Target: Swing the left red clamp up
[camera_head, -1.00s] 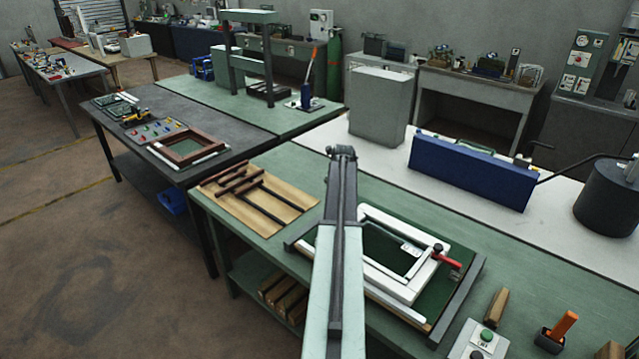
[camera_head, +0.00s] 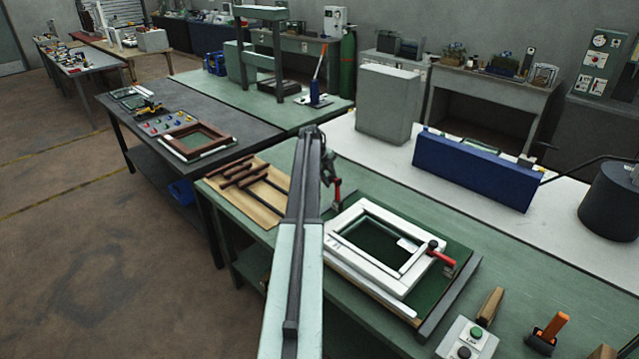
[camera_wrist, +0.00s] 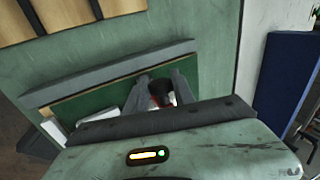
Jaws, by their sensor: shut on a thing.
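The left red clamp (camera_head: 336,194) shows in the head view at the far left corner of the white frame (camera_head: 345,226), just right of my arm. My gripper (camera_head: 329,160) is at its upper end, partly hidden by my arm. In the wrist view my gripper (camera_wrist: 160,92) has its two fingers around a dark piece with red (camera_wrist: 155,102) below it, so it is shut on the left clamp. The clamp's exact tilt is hard to tell. The right red clamp (camera_head: 441,256) lies over the frame's right corner.
The frame lies on a green board (camera_head: 450,252) with grey rails on the green bench. A wooden panel with dark bars (camera_head: 262,198) lies left of my arm. A blue box (camera_head: 475,172) stands behind. A button box (camera_head: 466,341) is at front right.

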